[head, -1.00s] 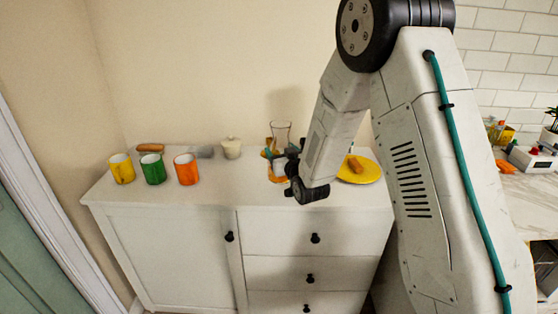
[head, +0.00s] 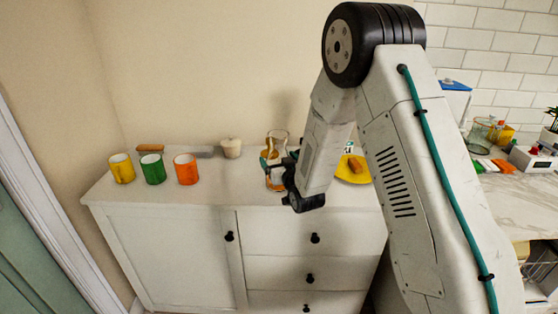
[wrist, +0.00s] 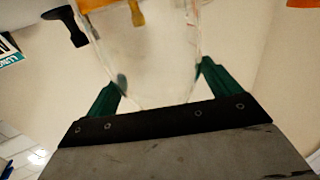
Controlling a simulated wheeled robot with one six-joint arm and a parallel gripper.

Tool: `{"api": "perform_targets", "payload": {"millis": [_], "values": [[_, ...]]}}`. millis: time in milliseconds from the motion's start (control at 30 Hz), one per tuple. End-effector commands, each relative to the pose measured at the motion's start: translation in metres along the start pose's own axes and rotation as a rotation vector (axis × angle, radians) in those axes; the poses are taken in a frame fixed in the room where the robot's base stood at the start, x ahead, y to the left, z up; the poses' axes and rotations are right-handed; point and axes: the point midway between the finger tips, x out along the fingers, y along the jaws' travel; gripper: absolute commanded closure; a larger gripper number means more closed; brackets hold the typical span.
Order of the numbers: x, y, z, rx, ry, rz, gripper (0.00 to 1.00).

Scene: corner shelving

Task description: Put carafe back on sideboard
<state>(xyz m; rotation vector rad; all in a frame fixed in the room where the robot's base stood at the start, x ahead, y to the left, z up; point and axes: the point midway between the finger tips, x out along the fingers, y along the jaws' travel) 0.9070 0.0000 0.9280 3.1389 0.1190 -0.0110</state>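The carafe (head: 277,142) is clear glass with amber-orange parts. It stands about upright over the right part of the white sideboard (head: 225,190). My gripper (head: 277,161) is at its body, with green fingertips on either side. In the wrist view the clear glass (wrist: 150,55) fills the space between the fingertips of my gripper (wrist: 162,82), which appear to press on it. My gripper and wrist hide part of its lower right side. I cannot tell whether its base touches the sideboard top.
Yellow (head: 122,169), green (head: 153,169) and orange (head: 186,169) mugs stand at the left. A cream lidded pot (head: 231,148) is behind, left of the carafe. A yellow plate (head: 350,176) with an orange-brown item is at the right, partly behind my arm. Room is free between orange mug and carafe.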

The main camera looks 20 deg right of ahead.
Motion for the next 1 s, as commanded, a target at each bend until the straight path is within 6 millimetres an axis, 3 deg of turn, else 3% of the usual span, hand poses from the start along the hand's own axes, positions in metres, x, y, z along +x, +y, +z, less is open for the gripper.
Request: {"api": "perform_targets", "payload": {"millis": [267,733,1000], "values": [[-0.003,0.0,-0.003,0.0,0.0,0.0,0.11],[-0.094,0.0,-0.002,0.0,-0.002,0.0,0.11],[-0.119,0.0,-0.003,0.0,-0.001,-0.001,0.11]]}}
